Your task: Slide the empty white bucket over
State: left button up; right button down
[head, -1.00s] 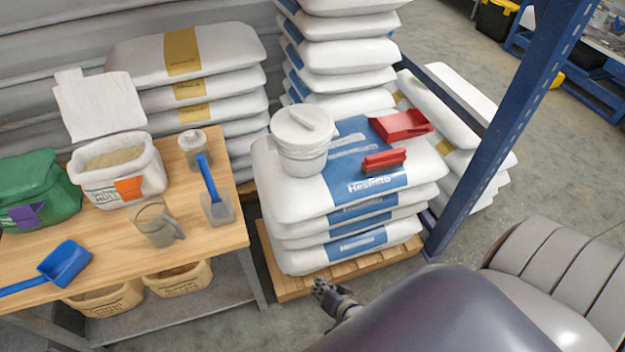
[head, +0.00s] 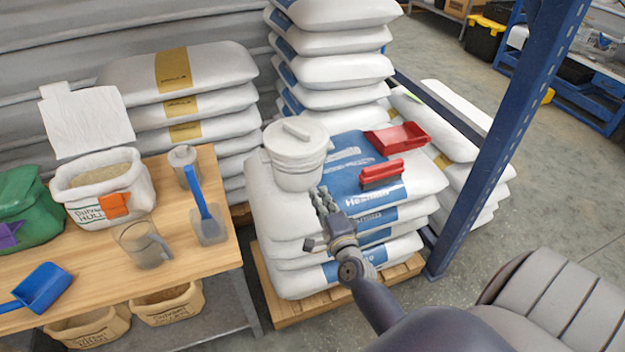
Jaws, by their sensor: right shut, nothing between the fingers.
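The white bucket (head: 296,165) stands upright on the near left part of the top sack of a stack of white and blue sacks (head: 425,178). A white item lies across its top; I cannot see inside the bucket. My right gripper (head: 324,200) is shut and empty. Its fingertips are just below and to the right of the bucket's base, in front of the top sack; I cannot tell whether they touch it. My left gripper is not in view.
A red brush (head: 381,174) and a red dustpan (head: 396,138) lie on the same sack, right of the bucket. A blue rack post (head: 490,150) stands at the right. The wooden table (head: 190,262) with a jug (head: 143,245) and scoops is at the left.

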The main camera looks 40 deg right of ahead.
aim_at(309, 172)
jog(key=x, duration=0.5)
jog(key=shift+w+d, duration=0.15)
jog(key=shift+w, duration=0.15)
jog(key=shift+w+d, duration=0.1)
jog(key=shift+w, duration=0.3)
